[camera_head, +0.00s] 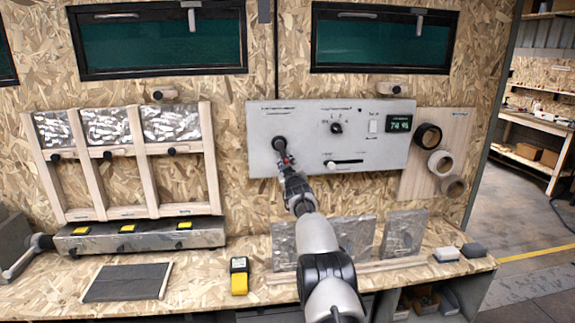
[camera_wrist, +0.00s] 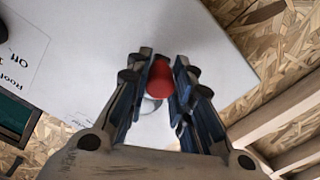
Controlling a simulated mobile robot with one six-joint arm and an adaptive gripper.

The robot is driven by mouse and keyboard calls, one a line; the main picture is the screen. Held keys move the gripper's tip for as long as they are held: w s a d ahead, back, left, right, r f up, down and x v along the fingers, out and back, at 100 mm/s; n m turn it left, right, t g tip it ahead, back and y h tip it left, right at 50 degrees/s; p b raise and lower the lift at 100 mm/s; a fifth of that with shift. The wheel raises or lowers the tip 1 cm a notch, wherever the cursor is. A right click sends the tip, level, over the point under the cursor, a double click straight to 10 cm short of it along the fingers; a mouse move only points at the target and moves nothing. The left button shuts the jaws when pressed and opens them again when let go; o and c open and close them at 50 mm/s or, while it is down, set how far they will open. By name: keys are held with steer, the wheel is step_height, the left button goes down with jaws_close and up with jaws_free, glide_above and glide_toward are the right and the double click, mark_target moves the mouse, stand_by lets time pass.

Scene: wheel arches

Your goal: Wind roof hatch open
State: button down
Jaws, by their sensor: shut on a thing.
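A light grey control panel (camera_head: 350,115) is fixed to the wooden wall. On its left side sits a dark round crank hub (camera_head: 279,144). My gripper (camera_head: 286,161) is at the panel, just below this hub. In the wrist view my gripper (camera_wrist: 161,72) has its two fingers on either side of a red knob (camera_wrist: 160,80) and is shut on it. A pale metal part shows below the knob, between the fingers. How the knob joins the hub is mostly hidden by my gripper.
The panel also has a rotary knob (camera_head: 336,128), a slider (camera_head: 344,162), a white switch (camera_head: 373,126) and a green-lit display (camera_head: 399,123). Tape rolls (camera_head: 428,136) hang to the right. A wooden frame (camera_head: 130,160) stands left.

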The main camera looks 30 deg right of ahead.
steer(key=shift+a+r, duration=0.1)
steer(key=shift+a, duration=0.05)
steer(key=c, duration=1.5)
jaws_free()
steer(key=shift+w, duration=0.1)
steer(key=shift+c, duration=0.2)
steer(key=shift+o, duration=0.9)
